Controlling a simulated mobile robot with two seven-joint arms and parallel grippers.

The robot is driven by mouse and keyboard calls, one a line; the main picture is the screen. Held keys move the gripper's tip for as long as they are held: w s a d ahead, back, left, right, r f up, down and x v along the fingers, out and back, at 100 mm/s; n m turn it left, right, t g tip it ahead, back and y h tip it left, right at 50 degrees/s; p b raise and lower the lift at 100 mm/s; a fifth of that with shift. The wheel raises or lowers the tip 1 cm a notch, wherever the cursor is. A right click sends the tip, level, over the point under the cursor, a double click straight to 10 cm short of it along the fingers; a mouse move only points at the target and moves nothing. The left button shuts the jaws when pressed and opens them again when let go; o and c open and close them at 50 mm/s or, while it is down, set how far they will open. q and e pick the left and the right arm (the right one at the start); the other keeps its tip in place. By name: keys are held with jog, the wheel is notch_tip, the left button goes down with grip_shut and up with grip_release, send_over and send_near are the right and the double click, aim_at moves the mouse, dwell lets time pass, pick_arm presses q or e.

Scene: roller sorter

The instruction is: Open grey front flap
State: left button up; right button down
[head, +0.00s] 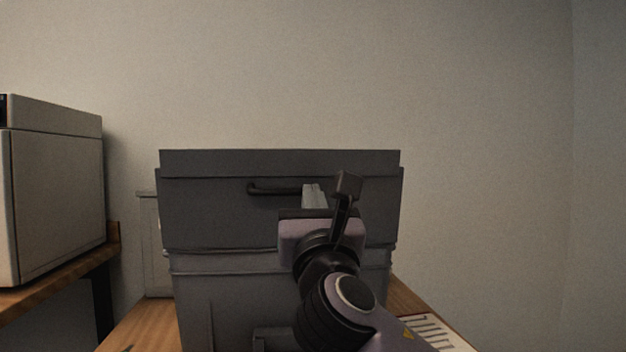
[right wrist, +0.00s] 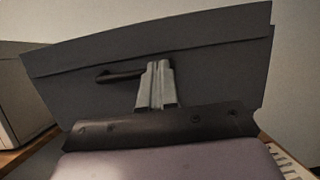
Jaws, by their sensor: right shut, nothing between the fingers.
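The grey front flap (head: 210,218) is the upper front panel of a dark grey box-shaped machine in the middle of the head view. It looks closed and upright. A dark bar handle (head: 272,189) runs across its upper part. My right gripper (head: 315,196) is shut and empty in front of the flap, at the right end of the handle. In the right wrist view the closed fingers (right wrist: 158,86) cover the handle's right part, while its left end (right wrist: 106,77) shows. I cannot tell whether the fingers touch it. My left gripper is not in view.
The machine stands on a wooden table (head: 143,325). A light grey cabinet (head: 55,195) stands on a wooden surface at the left. A white slotted item (head: 432,330) lies at the lower right. The wall behind is bare.

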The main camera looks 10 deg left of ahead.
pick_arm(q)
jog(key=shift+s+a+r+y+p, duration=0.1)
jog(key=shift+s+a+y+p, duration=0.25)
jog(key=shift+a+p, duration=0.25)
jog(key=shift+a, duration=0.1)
